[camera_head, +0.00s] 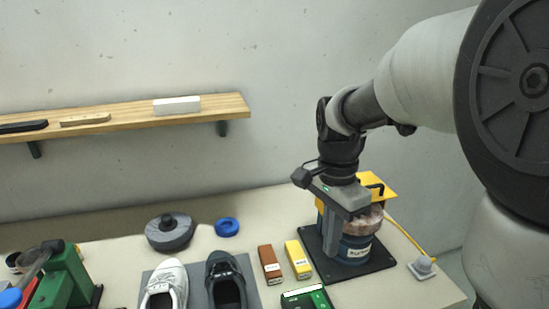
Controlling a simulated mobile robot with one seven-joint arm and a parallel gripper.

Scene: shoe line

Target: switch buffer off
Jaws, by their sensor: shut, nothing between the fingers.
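The buffer (356,250) is a dark blue machine with a label, a pale brown wheel and a yellow hood (378,184). It stands on a black base plate (376,263) at the right of the bench. My gripper (332,275) points down in front of the buffer's left side and covers part of it. Its fingers are shut and empty, with the tips low near the base plate. I cannot tell whether they touch the buffer. No switch can be made out on the buffer's visible side. I cannot tell whether the wheel is turning.
A yellow cord (411,239) runs from the buffer to a small grey block (422,267). A brown block (269,264), yellow block (297,259) and green box (306,298) lie left. Two shoes, white (165,286) and black (226,281), stand further left.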

